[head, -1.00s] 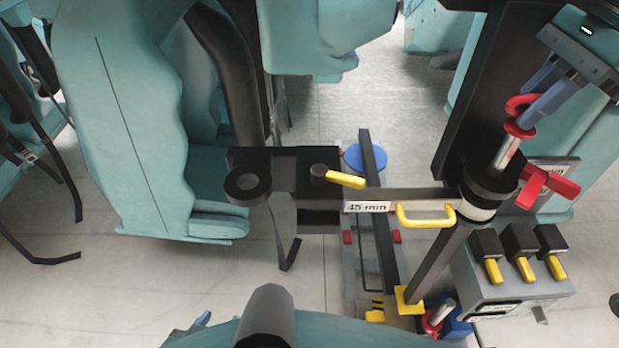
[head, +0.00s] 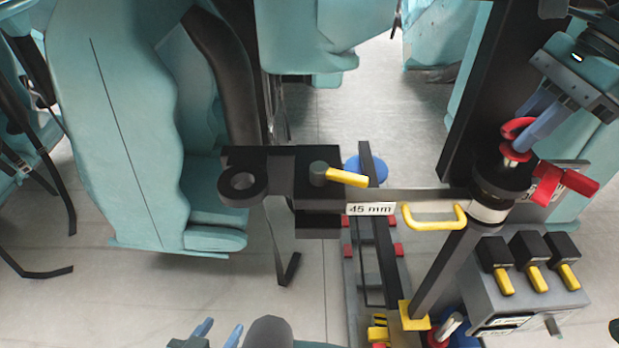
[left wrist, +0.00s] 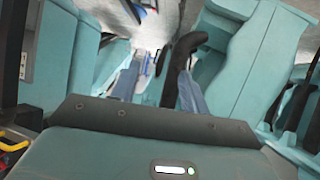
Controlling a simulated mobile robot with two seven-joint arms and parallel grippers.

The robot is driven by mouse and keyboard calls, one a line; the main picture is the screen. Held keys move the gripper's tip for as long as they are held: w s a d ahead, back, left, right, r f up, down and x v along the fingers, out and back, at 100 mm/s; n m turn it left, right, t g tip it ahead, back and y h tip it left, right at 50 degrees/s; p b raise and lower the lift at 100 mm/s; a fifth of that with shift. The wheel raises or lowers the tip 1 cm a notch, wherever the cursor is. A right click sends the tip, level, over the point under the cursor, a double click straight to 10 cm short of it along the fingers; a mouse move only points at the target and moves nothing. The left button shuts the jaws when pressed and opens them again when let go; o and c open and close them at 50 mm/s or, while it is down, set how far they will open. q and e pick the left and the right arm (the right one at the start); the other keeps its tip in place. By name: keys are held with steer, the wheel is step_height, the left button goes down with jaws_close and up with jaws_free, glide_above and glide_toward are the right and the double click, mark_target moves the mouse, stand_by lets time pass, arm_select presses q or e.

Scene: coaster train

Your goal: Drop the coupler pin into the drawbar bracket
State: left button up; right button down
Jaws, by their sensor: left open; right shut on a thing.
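The coupler pin (head: 516,148) has a red ring handle and red collar over a metal shaft. My right gripper (head: 524,138) is shut on its red ring handle. The collar is just above the black round drawbar bracket (head: 497,185), with a short bit of shaft showing; the rest of the shaft is hidden, apparently inside the bracket. A grey drawbar (head: 395,196) labelled 45 mm, with a yellow handle, runs left from the bracket. My left gripper (head: 205,333) is open and empty at the bottom edge; its spread fingers also show in the left wrist view (left wrist: 158,85).
A black coupling with a round eye (head: 241,182) and a yellow-handled lever (head: 345,177) is at the drawbar's left end. A grey box (head: 525,285) with yellow switches stands below right. Teal train seats (head: 120,150) fill the left.

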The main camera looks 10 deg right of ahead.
steer(key=shift+f+b, duration=0.75)
steer(key=shift+f, duration=0.2)
arm_select(q)
steer(key=shift+d+f+b, duration=0.1)
steer(key=shift+f+b, duration=0.3)
steer(key=shift+f, duration=0.4)
arm_select(e)
steer(key=shift+f, duration=0.5)
arm_select(q)
steer(key=shift+r, duration=0.15)
steer(key=shift+d, duration=0.1)
arm_select(e)
steer(key=c, duration=1.3)
jaws_free()
arm_select(q)
steer(key=a+r+p, duration=0.1)
steer(key=p, duration=0.5)
steer(key=shift+s+a+r+y, duration=0.3)
steer(key=shift+a+r+y, duration=0.05)
steer(key=shift+y, duration=0.05)
arm_select(e)
steer(key=v, duration=1.3)
steer(key=shift+r, duration=0.1)
